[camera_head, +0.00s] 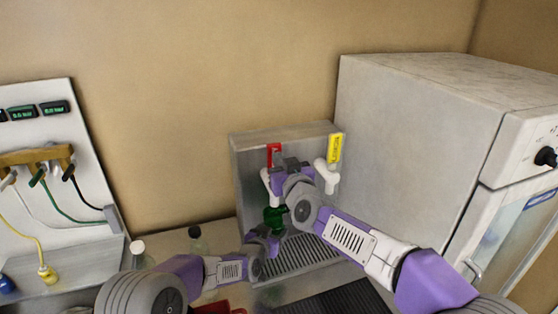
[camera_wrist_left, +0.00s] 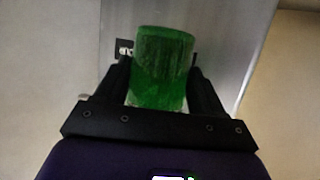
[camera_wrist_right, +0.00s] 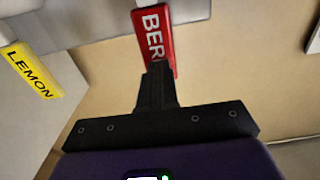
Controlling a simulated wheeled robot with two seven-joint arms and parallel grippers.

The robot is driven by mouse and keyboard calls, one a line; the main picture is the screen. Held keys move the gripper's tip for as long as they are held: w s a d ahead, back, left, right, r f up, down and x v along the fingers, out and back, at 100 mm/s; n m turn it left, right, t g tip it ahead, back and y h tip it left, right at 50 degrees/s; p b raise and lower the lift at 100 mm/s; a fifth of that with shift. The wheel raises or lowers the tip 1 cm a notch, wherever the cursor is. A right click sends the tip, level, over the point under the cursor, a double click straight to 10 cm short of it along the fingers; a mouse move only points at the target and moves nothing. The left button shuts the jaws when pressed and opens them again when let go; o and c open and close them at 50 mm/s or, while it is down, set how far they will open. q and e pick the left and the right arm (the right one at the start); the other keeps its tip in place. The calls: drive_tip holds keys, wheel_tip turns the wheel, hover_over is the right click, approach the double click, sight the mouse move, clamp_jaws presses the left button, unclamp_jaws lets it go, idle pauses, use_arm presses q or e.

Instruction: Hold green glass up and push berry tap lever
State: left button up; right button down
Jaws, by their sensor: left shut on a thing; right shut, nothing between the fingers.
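The green glass (camera_head: 273,218) is held by my left gripper (camera_head: 268,232) under the red tap, above the drip grate. It fills the space between the fingers in the left wrist view (camera_wrist_left: 160,68). The red berry tap lever (camera_head: 273,152) stands at the top of the dispenser, with "BER" readable in the right wrist view (camera_wrist_right: 154,35). My right gripper (camera_head: 280,165) is shut and empty at the red lever. Its fingertips overlap the lever's lower part in the right wrist view (camera_wrist_right: 158,70); whether they touch is unclear. The glass's contents cannot be made out.
The yellow lemon lever (camera_head: 335,148) with its white tap stands just right of the red one on the metal dispenser (camera_head: 246,160). A large grey machine (camera_head: 420,130) is close on the right. Small bottles (camera_head: 195,236) stand left of the dispenser. A cable panel (camera_head: 60,130) is at far left.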

sight(274, 150)
drive_tip(key=shift+w+a, duration=0.1)
drive_tip(key=shift+w, duration=0.2)
drive_tip(key=shift+r+x, duration=0.2)
drive_tip(key=shift+x, duration=0.8)
drive_tip(key=shift+r+x, duration=0.2)
drive_tip(key=shift+x, duration=0.8)
drive_tip(key=shift+r, duration=0.1)
drive_tip(key=shift+a+f, duration=0.1)
drive_tip(key=shift+f, duration=0.1)
idle(2.8)
drive_tip(key=s+d+r, duration=0.4)
drive_tip(key=s+r, duration=0.2)
drive_tip(key=s, duration=0.6)
drive_tip(key=shift+r, duration=0.2)
